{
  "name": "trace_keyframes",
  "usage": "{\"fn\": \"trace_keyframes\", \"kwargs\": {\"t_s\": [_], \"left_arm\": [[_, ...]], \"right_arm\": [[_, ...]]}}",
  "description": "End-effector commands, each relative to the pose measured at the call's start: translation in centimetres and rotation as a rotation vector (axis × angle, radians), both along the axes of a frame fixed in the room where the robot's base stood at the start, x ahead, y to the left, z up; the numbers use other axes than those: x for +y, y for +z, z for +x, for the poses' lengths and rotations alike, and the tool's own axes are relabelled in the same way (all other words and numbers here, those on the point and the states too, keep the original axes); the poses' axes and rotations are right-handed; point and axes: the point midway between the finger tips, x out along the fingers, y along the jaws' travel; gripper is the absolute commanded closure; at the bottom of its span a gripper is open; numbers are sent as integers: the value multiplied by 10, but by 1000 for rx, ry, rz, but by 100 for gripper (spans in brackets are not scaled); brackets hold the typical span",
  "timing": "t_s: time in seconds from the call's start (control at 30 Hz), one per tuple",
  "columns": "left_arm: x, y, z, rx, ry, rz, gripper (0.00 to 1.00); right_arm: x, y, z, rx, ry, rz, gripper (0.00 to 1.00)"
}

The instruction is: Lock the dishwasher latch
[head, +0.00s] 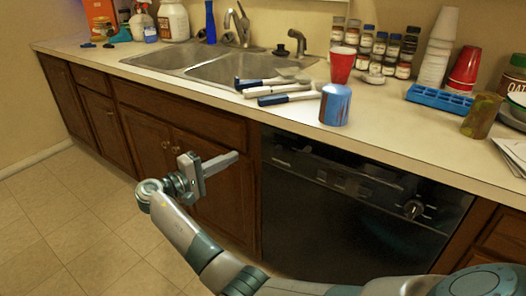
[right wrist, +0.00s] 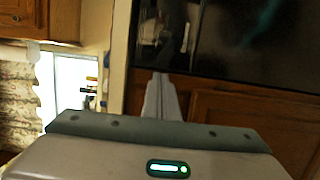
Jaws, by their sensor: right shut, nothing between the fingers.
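The black dishwasher (head: 345,215) is built in under the counter, right of the sink cabinet. Its door looks closed. A round knob (head: 412,209) sits at the right of its control strip; the latch is too dark and small to make out clearly. My right gripper (head: 236,156) is shut and empty in front of the sink cabinet doors, left of the dishwasher and apart from it. In the right wrist view its shut fingers (right wrist: 160,76) point toward wood and a dark glossy panel (right wrist: 250,40). My left gripper is not in view.
The counter (head: 240,110) above holds a double sink (head: 225,70), white-and-blue utensils (head: 285,98), a blue can (head: 335,105), a red cup (head: 342,64) and a blue tray (head: 438,98). Wooden cabinets (head: 100,120) line the left. The tiled floor (head: 60,220) there is clear.

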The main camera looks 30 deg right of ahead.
Motion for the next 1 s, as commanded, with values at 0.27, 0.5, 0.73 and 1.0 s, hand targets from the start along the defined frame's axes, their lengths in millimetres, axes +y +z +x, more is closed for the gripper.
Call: {"fn": "trace_keyframes", "kwargs": {"t_s": [0.27, 0.5, 0.73, 1.0], "left_arm": [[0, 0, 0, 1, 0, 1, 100], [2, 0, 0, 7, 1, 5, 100], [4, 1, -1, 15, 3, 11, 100], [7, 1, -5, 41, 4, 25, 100]], "right_arm": [[-6, 0, 1, 0, 0, 0, 100], [-30, 0, 4, 0, 0, -1, 100], [-69, 0, 10, 0, 0, -1, 100], [-105, 0, 4, -1, 1, 1, 100]]}}
